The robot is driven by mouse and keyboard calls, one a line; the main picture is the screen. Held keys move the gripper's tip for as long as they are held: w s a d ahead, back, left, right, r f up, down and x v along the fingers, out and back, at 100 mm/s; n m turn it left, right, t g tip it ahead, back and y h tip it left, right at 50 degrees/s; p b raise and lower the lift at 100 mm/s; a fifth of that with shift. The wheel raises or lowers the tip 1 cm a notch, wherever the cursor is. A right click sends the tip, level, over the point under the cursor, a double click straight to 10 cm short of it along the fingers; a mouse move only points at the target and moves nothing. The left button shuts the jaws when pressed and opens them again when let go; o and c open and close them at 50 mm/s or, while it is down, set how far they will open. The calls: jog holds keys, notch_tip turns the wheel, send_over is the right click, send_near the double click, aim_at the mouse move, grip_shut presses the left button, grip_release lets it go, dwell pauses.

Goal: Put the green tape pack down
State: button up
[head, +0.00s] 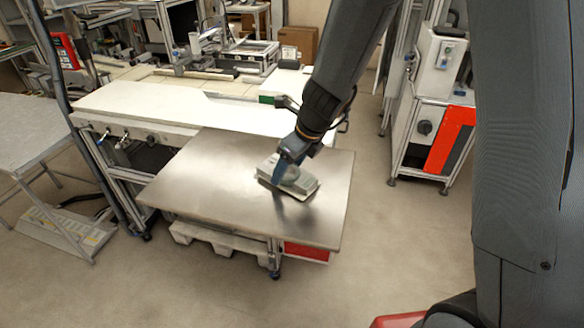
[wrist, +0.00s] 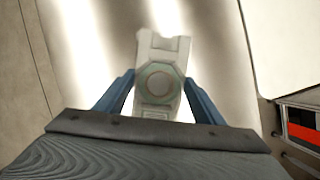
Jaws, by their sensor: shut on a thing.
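The green tape pack, a pale grey-green box-like thing with a round reel, shows in the head view (head: 301,187) over the metal table top (head: 215,175). In the wrist view the tape pack (wrist: 160,88) sits between the two blue fingers of my gripper (wrist: 160,95). My gripper also shows in the head view (head: 284,172), coming down from above and shut on the pack. The pack is at or just above the table top; I cannot tell whether it touches. Part of the pack is hidden by my gripper.
A white bench (head: 160,105) adjoins the metal table at the back. A green box (head: 267,99) lies near that bench's right end. A white and red machine (head: 440,130) stands to the right. The left and front of the metal table are bare.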

jog(key=shift+f, duration=0.1)
jog(key=o, duration=1.2)
jog(key=shift+c, duration=0.2)
jog(key=shift+r, duration=0.3)
jog(key=p+v, duration=0.1)
jog(key=v, duration=1.1)
jog(key=s+d+f+n+h, duration=0.1)
jog(key=s+d+n, duration=0.5)
jog(key=n, duration=0.7)
jog(key=s+d+f+n+h, duration=0.2)
jog(key=s+d+n, duration=0.4)
jog(key=n, duration=0.7)
jog(key=shift+d+f+g, duration=0.2)
jog(key=shift+f+g, duration=0.2)
jog(key=shift+f, duration=0.3)
